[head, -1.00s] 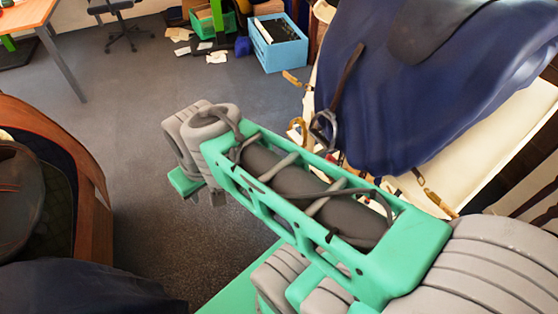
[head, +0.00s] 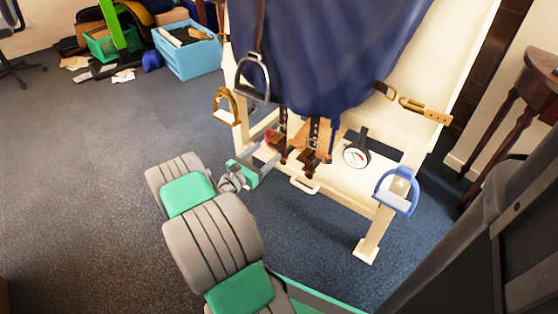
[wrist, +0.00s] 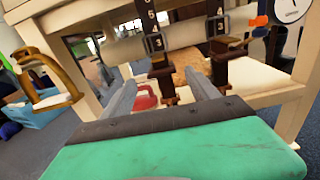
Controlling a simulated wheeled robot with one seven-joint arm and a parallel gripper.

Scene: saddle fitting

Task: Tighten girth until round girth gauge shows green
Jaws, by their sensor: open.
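Two dark girth straps hang under the blue saddle cover (head: 330,50): a left strap (head: 283,125) and a right strap (head: 314,132). In the wrist view, the left strap (wrist: 150,15) and right strap (wrist: 215,28) carry white numbers, metal buckles and brown ends. The round girth gauge (head: 356,153) has a white face with a red mark; no green reading can be made out. The gauge is partly cut off in the wrist view (wrist: 291,9). My gripper (head: 264,158) is open and empty in front of the straps; its fingers (wrist: 162,88) point toward their lower ends.
A cream stand (head: 368,235) carries the saddle. A gold stirrup (head: 226,106), a dark stirrup (head: 253,80) and a blue stirrup (head: 397,192) hang around it. A small wooden table (head: 540,80) stands at right. Open floor (head: 80,190) lies left.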

